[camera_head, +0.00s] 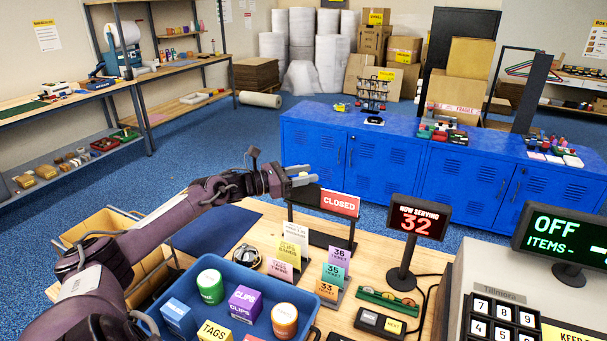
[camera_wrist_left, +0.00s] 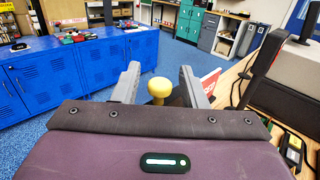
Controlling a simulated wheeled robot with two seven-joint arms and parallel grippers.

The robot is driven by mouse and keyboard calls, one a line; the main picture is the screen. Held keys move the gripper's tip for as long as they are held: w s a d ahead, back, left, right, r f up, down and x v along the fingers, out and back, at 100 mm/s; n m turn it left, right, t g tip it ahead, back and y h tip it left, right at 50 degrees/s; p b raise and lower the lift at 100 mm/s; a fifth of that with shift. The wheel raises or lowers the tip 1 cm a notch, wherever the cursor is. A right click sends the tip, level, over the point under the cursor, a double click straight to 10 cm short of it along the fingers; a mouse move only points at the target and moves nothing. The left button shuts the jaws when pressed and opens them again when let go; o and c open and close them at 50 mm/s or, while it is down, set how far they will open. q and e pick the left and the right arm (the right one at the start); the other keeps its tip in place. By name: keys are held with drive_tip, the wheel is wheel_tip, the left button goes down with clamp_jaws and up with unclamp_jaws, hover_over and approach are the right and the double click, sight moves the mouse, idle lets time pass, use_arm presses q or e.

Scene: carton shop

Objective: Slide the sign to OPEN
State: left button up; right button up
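The sign stands on the wooden counter in the head view, with its red CLOSED panel (camera_head: 340,203) showing at the right of a black frame (camera_head: 321,239). The left part of the frame is partly hidden by my left gripper (camera_head: 303,174), which is at its upper left. In the left wrist view, a round yellow knob (camera_wrist_left: 158,88) sits between the two grey fingers of my left gripper (camera_wrist_left: 159,85). The fingers are apart, with a gap on each side of the knob. Part of the red panel (camera_wrist_left: 209,82) shows behind the right finger. My right gripper is not in view.
A blue tray (camera_head: 250,282) of cartons and cans stands below my left arm. Ticket cards (camera_head: 334,274), a NOW SERVING display (camera_head: 417,220) and a till (camera_head: 500,300) stand near the sign. Blue lockers (camera_head: 390,160) are beyond the counter.

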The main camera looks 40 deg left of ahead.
sight(341, 194)
use_arm(q)
clamp_jaws()
drive_tip(key=w+d+b, duration=0.1)
drive_tip(key=d+b, duration=0.1)
drive_tip(key=d, duration=0.1)
drive_tip(key=w+d+b, duration=0.1)
drive_tip(key=d, duration=0.2)
drive_tip(key=w+d+b, duration=0.1)
drive_tip(key=d+b, duration=0.1)
drive_tip(key=d, duration=0.2)
drive_tip(key=shift+w+d+b, duration=0.1)
drive_tip(key=shift+b, duration=0.25)
unclamp_jaws()
drive_tip(key=shift+d, duration=0.15)
